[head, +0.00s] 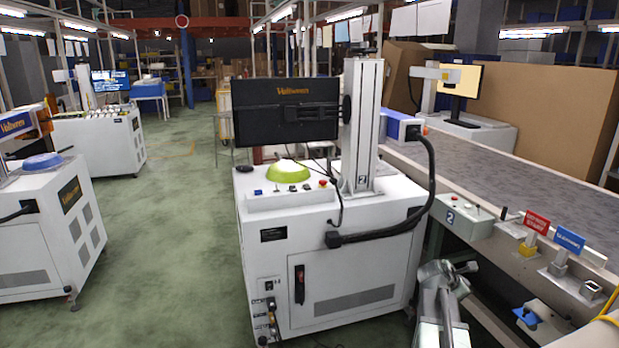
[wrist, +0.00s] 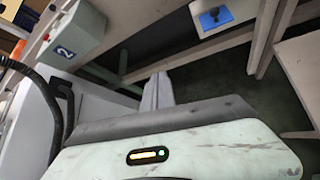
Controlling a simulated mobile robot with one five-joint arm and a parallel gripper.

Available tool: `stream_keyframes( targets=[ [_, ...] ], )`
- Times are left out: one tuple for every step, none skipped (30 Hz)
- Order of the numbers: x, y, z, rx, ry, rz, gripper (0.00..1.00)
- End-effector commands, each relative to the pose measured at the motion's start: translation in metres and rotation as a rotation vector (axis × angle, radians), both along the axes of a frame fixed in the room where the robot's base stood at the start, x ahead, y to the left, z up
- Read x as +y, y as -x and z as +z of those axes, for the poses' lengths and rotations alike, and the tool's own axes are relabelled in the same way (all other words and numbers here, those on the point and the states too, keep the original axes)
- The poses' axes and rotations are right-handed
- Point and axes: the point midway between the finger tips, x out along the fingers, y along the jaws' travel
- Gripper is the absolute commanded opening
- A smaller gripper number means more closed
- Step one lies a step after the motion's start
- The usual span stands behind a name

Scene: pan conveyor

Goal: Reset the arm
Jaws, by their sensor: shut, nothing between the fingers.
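My arm (head: 445,300) shows at the bottom of the head view as grey metallic links. It is folded in the space between the white machine cabinet (head: 345,258) and the conveyor (head: 510,180). In the wrist view the pale narrow fingers of my gripper (wrist: 158,90) stick out beyond a white housing with a small lit strip. The fingers are together and nothing is held. The fingertips are hard to make out in the head view.
A grey control box marked 2 (head: 463,216) is fixed to the conveyor's side, close above my arm; it also shows in the wrist view (wrist: 70,38). A black cable (head: 430,165) loops off the cabinet. Blue (head: 569,240) and red (head: 537,222) signs stand right.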

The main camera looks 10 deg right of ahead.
Motion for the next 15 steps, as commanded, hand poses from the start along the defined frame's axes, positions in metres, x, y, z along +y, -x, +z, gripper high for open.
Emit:
stream_keyframes(
  targets=[
    [0.043, -0.025, -0.003, -0.007, -0.019, 0.062, 0.00],
    [0.068, -0.036, -0.006, -0.010, -0.038, 0.090, 0.00],
    [0.101, -0.048, -0.012, -0.019, -0.076, 0.115, 0.00],
    [0.127, -0.055, -0.016, -0.032, -0.110, 0.126, 0.00],
    [0.152, -0.060, -0.021, -0.048, -0.153, 0.125, 0.00],
    [0.186, -0.065, -0.029, -0.074, -0.219, 0.116, 0.00],
    [0.212, -0.067, -0.035, -0.096, -0.274, 0.099, 0.00],
    [0.238, -0.067, -0.042, -0.117, -0.333, 0.076, 0.00],
    [0.273, -0.064, -0.051, -0.144, -0.417, 0.033, 0.00],
    [0.298, -0.060, -0.057, -0.163, -0.483, -0.009, 0.00],
    [0.323, -0.055, -0.064, -0.182, -0.551, -0.061, 0.00],
    [0.354, -0.045, -0.073, -0.202, -0.642, -0.141, 0.00],
    [0.376, -0.037, -0.079, -0.216, -0.707, -0.213, 0.00],
    [0.396, -0.027, -0.084, -0.228, -0.768, -0.292, 0.00],
    [0.420, -0.013, -0.091, -0.240, -0.844, -0.410, 0.00]
  ],
)
